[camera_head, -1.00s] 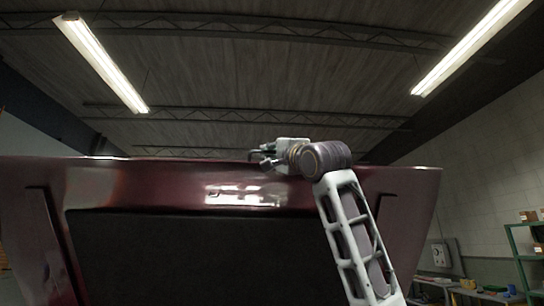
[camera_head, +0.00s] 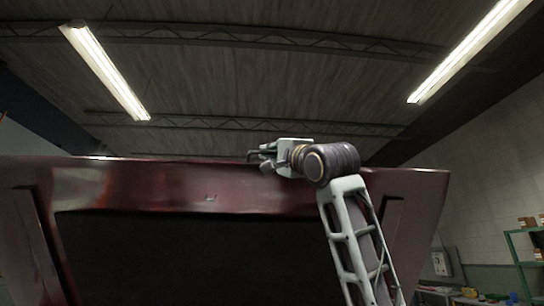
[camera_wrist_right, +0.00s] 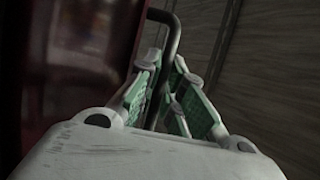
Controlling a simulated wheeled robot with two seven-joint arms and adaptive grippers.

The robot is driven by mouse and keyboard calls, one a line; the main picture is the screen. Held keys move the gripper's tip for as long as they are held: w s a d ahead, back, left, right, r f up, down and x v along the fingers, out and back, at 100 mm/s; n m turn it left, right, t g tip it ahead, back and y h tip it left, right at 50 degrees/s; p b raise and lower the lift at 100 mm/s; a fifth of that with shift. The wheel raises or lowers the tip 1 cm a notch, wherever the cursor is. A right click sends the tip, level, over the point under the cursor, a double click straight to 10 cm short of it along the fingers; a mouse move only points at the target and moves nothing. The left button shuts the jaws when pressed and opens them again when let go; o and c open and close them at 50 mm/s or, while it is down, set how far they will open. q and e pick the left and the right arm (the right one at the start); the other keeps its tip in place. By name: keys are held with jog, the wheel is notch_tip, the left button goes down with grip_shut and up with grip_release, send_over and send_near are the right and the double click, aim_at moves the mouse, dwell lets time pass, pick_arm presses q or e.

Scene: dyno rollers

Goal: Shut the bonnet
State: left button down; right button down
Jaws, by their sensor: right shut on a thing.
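The dark red bonnet (camera_head: 130,185) stands raised and fills the lower part of the head view, its dark underside panel (camera_head: 190,255) facing me. My right gripper (camera_head: 259,156) is at the bonnet's top edge, near the middle. In the right wrist view, the right gripper (camera_wrist_right: 160,85) is shut on a thin dark bent handle (camera_wrist_right: 168,28), which rises between its green-padded fingers beside the red bonnet (camera_wrist_right: 90,45). My left gripper is not in view.
A green shelf (camera_head: 519,262) with boxes stands at the far right. A bench (camera_head: 470,299) with small items is at the lower right, by the wall. The ceiling with strip lights (camera_head: 105,70) is well above the bonnet.

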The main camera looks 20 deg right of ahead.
jog(key=shift+s+f, duration=0.1)
jog(key=shift+f, duration=0.05)
jog(key=c, duration=1.5)
grip_release()
jog(key=shift+v, duration=5.95)
jog(key=shift+c, duration=0.6)
